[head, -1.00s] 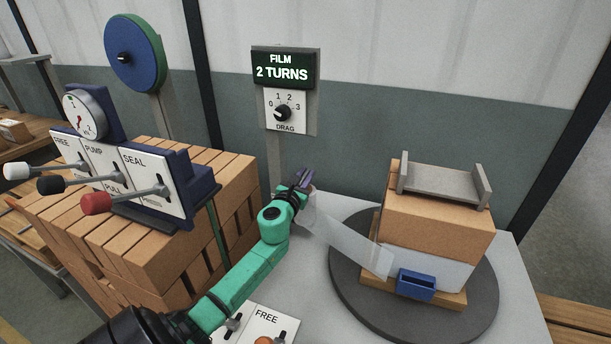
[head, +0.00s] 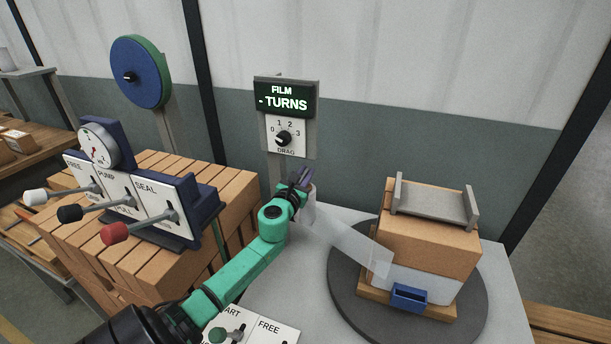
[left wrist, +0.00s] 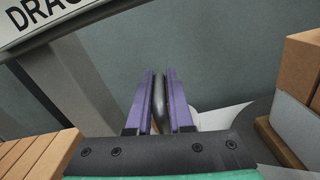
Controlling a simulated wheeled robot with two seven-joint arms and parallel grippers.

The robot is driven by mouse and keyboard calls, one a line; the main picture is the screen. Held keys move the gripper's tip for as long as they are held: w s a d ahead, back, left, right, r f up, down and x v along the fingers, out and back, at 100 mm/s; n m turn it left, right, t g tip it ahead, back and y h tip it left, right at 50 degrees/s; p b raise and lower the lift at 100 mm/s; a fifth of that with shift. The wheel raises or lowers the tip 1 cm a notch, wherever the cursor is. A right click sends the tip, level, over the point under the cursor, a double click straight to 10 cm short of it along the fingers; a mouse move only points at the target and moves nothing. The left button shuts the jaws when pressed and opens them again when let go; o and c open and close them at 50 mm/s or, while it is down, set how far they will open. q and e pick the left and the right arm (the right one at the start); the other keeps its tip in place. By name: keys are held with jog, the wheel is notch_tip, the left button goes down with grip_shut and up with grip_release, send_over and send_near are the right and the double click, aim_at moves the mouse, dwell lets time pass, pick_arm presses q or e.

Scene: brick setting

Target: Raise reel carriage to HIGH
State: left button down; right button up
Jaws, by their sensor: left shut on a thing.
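My left gripper (head: 300,180) is at the film roll, below the drag dial. Its purple fingers show in the left wrist view (left wrist: 159,105), shut on a dark rounded grip (left wrist: 158,100). The reel carriage is mostly hidden behind my gripper and arm; a pale part of the roll (head: 310,208) shows beside the fingers. A clear film strip (head: 345,242) runs from it to the wrapped brick block (head: 428,245). I cannot read any carriage height mark. My right gripper is not in view.
The film display (head: 286,98) reads "- TURNS" above a drag dial (head: 283,139). The block stands on a round turntable (head: 350,310) with a blue clip (head: 410,298). A lever panel (head: 140,205) and stacked bricks (head: 235,185) stand left. A START/FREE panel (head: 265,328) is at the front.

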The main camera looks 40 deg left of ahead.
pick_arm(q)
notch_tip(320, 180, up, 5)
jog(key=shift+a+f+p, duration=0.1)
jog(key=shift+p, duration=1.1)
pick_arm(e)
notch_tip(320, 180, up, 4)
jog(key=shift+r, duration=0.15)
pick_arm(q)
jog(key=c, duration=0.8)
grip_release()
jog(key=shift+c, duration=0.2)
jog(key=shift+f, duration=0.1)
jog(key=shift+s, duration=0.15)
